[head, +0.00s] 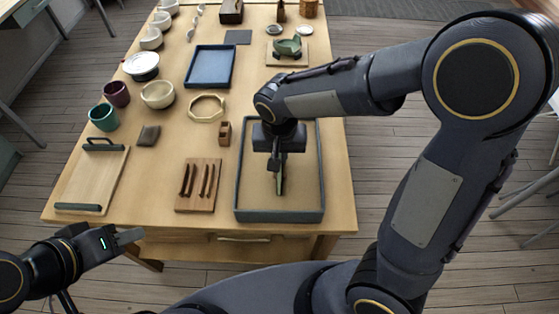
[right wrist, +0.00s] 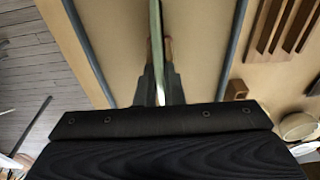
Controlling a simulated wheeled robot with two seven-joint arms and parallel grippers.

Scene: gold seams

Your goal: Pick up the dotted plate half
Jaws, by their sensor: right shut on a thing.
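A thin green piece (head: 281,180), seen nearly edge-on, stands upright over the grey-rimmed tray (head: 240,205). It also shows as a pale green strip in the right wrist view (right wrist: 156,30). Its shape fits a plate half, but I cannot make out any dots. My right gripper (head: 278,163) points down into the tray and is shut on this piece; its fingers also show in the right wrist view (right wrist: 160,75). I cannot tell whether the piece touches the tray floor. My left gripper (head: 130,238) is empty, off the table's front left corner; its finger gap is unclear.
Left of the tray are a wooden rack (head: 203,170) with dark slats, a small wooden block (head: 224,133) and a handled board (head: 90,178). Cups, bowls and a blue tray (head: 234,68) stand further back. A green vessel (head: 288,47) sits on a wooden stand.

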